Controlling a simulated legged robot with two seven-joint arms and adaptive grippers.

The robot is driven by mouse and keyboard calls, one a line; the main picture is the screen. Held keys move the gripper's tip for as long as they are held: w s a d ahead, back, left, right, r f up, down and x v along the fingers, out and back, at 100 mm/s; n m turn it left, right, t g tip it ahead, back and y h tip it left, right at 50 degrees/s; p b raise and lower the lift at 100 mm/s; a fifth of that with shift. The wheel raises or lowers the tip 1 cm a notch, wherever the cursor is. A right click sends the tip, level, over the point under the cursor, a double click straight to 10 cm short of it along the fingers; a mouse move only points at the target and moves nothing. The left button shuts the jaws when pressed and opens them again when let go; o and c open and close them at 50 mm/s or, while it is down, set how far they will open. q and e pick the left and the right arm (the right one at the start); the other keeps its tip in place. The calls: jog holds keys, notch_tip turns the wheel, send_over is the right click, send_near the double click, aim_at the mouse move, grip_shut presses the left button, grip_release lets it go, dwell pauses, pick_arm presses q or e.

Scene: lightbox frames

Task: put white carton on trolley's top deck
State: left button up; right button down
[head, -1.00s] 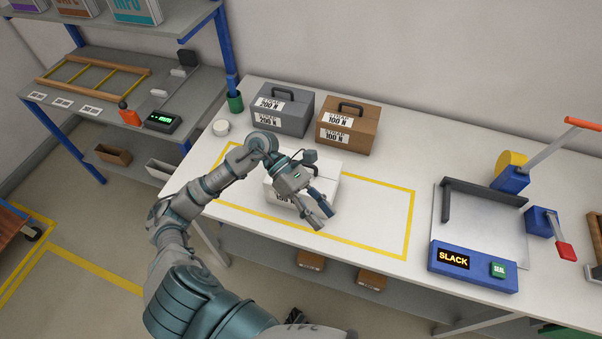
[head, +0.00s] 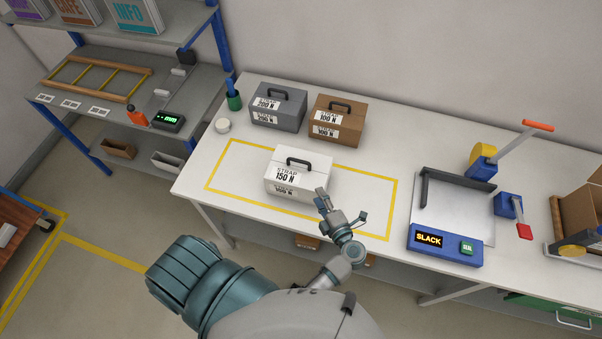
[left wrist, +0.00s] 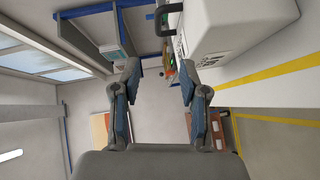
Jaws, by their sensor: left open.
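The white carton (head: 298,172) stands upright on the bench inside a yellow taped rectangle, its dark handle (head: 302,162) on top. It also shows at the upper right of the left wrist view (left wrist: 232,28). My left gripper (head: 341,205) is open and empty by the carton's front right corner. In the left wrist view its two fingers (left wrist: 160,88) are spread with nothing between them. The trolley's brown top deck (head: 18,248) shows partly at the left edge of the head view, with a pale item on it. My right gripper is not in view.
A grey carton (head: 278,108) and a brown carton (head: 337,122) stand behind the white one. A blue-fronted device reading SLACK (head: 445,243) is to the right. Shelving (head: 110,90) stands at the left. Floor between bench and trolley looks clear.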

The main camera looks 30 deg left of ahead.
pick_arm(q)
jog(key=b, duration=0.2)
send_near(299, 160)
jog(key=a, duration=0.1)
jog(key=w+a+f, duration=0.1)
jog(key=a, duration=0.1)
jog(key=w+a+f, duration=0.1)
jog(key=shift+a, duration=0.15)
jog(key=shift+w+a+r+b, duration=0.1)
jog(key=shift+w+a+b, duration=0.05)
jog(key=shift+w+b, duration=0.15)
jog(key=b+x, duration=0.1)
jog(key=x, duration=0.1)
jog(key=b+x, duration=0.1)
jog(key=x, duration=0.1)
jog(key=shift+w, duration=0.3)
jog(key=shift+w+a, duration=0.1)
jog(key=shift+a, duration=0.4)
jog(key=c, duration=0.7)
grip_shut()
jog(key=shift+d+r, duration=0.15)
jog(key=shift+d, duration=0.2)
